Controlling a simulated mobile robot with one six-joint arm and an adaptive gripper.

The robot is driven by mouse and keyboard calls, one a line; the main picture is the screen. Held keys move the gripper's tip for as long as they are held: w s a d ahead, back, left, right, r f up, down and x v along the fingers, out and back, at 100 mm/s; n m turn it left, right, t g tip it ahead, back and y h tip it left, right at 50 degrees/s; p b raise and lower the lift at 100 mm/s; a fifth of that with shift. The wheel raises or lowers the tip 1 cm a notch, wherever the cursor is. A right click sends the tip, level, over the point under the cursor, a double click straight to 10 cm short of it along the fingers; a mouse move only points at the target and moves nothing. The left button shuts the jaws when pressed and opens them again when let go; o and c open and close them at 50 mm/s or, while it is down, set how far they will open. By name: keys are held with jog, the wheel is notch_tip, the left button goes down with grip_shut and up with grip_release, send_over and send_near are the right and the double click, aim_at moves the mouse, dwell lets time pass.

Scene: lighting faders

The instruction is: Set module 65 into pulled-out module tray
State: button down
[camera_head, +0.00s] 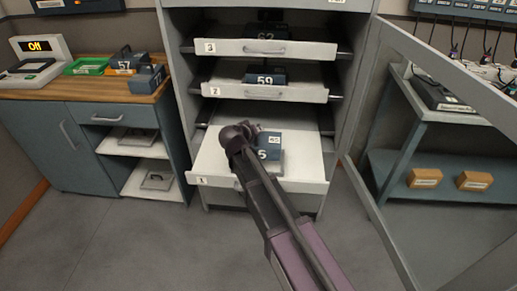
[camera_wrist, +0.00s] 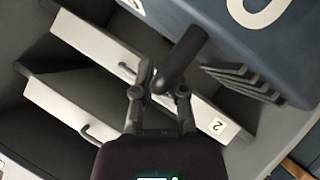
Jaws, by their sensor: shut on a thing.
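The dark blue module 65 (camera_head: 267,154) is over the pulled-out white tray labelled 1 (camera_head: 212,165), the lowest one in the cabinet. In the wrist view the handle (camera_wrist: 184,58) lies at the fingers of my gripper (camera_wrist: 160,88), and the module's blue body (camera_wrist: 225,42) fills the upper right. I cannot tell whether the module's underside touches the tray.
Above are tray 2 (camera_head: 225,91) with module 59 (camera_head: 266,77) and tray 3 (camera_head: 225,47) with module 62 (camera_head: 268,33). An open grey door (camera_head: 455,80) stands at right. A wooden counter (camera_head: 80,88) at left holds module 57 (camera_head: 124,64). Floor in front is clear.

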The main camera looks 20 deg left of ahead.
aim_at(257, 144)
jog(key=shift+f+b, duration=0.9)
jog(key=shift+f, duration=0.3)
jog(key=shift+f+b, duration=1.85)
jog(key=c, duration=0.7)
grip_release()
jog(key=shift+s+r, duration=0.1)
jog(key=shift+s, duration=0.05)
jog(key=p+v, duration=0.5)
jog(key=v, duration=0.6)
jog(key=shift+s+r+p, duration=0.15)
jog(key=shift+s+p, duration=0.15)
jog(key=shift+p, duration=0.1)
